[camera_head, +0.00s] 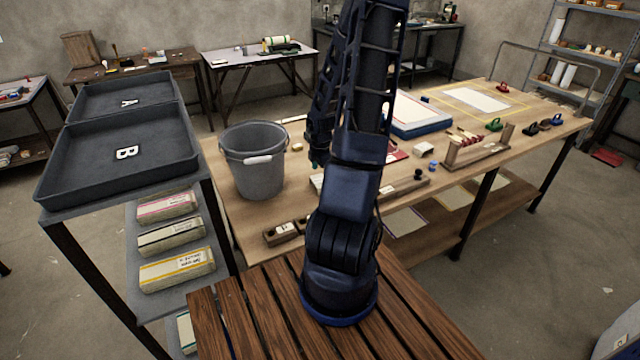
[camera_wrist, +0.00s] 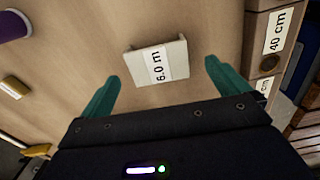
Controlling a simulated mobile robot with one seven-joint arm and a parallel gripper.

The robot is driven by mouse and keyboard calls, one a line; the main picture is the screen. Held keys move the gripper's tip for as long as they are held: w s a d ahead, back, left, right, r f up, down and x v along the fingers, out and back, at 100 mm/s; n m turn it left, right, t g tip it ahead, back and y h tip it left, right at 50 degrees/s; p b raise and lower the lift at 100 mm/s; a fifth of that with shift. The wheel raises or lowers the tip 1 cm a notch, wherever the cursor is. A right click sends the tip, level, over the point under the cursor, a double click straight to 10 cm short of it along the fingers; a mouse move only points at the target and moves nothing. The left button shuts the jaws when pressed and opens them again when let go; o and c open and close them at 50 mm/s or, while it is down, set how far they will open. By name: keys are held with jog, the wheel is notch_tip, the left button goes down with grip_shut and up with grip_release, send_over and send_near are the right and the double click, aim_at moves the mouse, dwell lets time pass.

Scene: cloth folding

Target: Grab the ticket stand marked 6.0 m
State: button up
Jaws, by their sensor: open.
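The ticket stand marked 6.0 m (camera_wrist: 148,64) is a small cream-white piece with a white label, lying on the wooden table in the wrist view. My gripper (camera_wrist: 162,72) is open, with one green finger to the left of the stand and one to the right. Both fingers look apart from it, and the stand is ahead of and between the fingertips. The height gap is hard to judge. In the head view my arm covers most of the gripper, and I cannot make out the stand there.
A wooden block labelled 40 cm (camera_wrist: 276,32) is close to the right finger. A purple cylinder (camera_wrist: 14,24) and a yellow piece (camera_wrist: 14,86) lie to the left. A grey bucket (camera_head: 258,172) stands on the table, left of my arm. Tray B (camera_head: 170,165) is further left.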

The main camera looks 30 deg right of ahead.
aim_at(320, 180)
jog(key=shift+w+a+f, duration=0.1)
jog(key=shift+f, duration=1.1)
jog(key=shift+w+f, duration=0.1)
jog(key=shift+f, duration=1.1)
jog(key=shift+c, duration=0.4)
jog(key=c, duration=0.9)
